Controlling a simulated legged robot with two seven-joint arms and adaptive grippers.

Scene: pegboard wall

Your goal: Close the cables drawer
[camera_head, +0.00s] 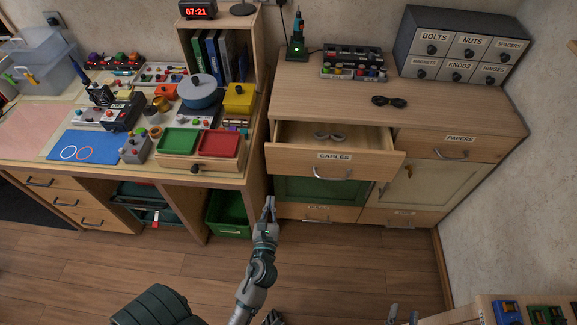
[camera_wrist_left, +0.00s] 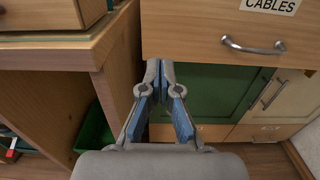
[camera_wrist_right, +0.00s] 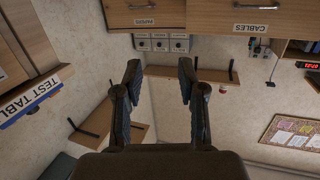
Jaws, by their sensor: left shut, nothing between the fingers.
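The cables drawer (camera_head: 350,160) is pulled out of the wooden cabinet, with a small grey coiled item (camera_head: 329,136) inside. Its labelled front has a curved metal handle (camera_head: 332,174). In the left wrist view the drawer front (camera_wrist_left: 190,25) is close ahead and its handle (camera_wrist_left: 253,47) is to the right of the fingers. My left gripper (camera_head: 269,202) is shut and empty, below and left of the drawer front; its fingertips (camera_wrist_left: 160,68) meet. My right gripper (camera_head: 402,314) is low at the bottom edge of the head view. In its wrist view its fingers (camera_wrist_right: 159,75) are apart and empty.
A papers drawer (camera_head: 465,148) is shut beside the cables drawer. A green door (camera_head: 320,190) is below it. The workbench (camera_head: 225,178) with trays and tools stands to the left, a green bin (camera_head: 228,215) under it. Wooden floor in front is mostly clear.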

